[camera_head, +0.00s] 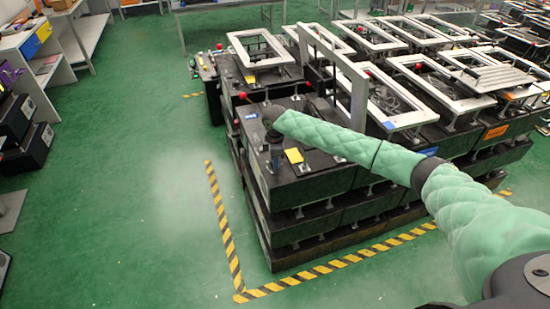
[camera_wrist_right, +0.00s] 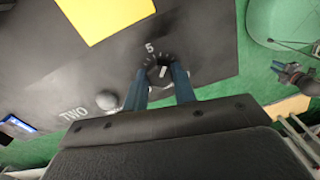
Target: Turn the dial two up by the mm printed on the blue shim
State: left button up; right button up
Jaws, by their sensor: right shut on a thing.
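The dial (camera_wrist_right: 162,71) is a small dark knob with a white pointer mark, set in a black panel marked "TWO" and with a "5" on its scale. My right gripper (camera_wrist_right: 161,84) is shut on the dial, one finger on each side. In the head view my right gripper (camera_head: 273,137) is down at the near left black box, and the dial is hidden there. A small blue piece (camera_wrist_right: 18,127) lies on the panel past the word "TWO"; it also shows in the head view (camera_head: 251,116). Any print on it is too small to read. My left gripper is not in view.
A yellow piece (camera_wrist_right: 105,12) lies on the panel near the dial; a silver ball knob (camera_wrist_right: 108,100) is beside it. A pale upright frame (camera_head: 358,100) stands behind my right arm. Stacked black boxes (camera_head: 320,235) stand inside striped floor tape (camera_head: 335,265).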

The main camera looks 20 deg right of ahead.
jog(key=shift+r, duration=0.1)
jog(key=o, duration=1)
jog(key=shift+r, duration=0.2)
pick_arm(q)
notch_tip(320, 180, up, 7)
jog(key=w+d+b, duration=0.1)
jog(key=b, duration=0.1)
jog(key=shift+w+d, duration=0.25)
pick_arm(e)
jog(key=shift+r, duration=3.65)
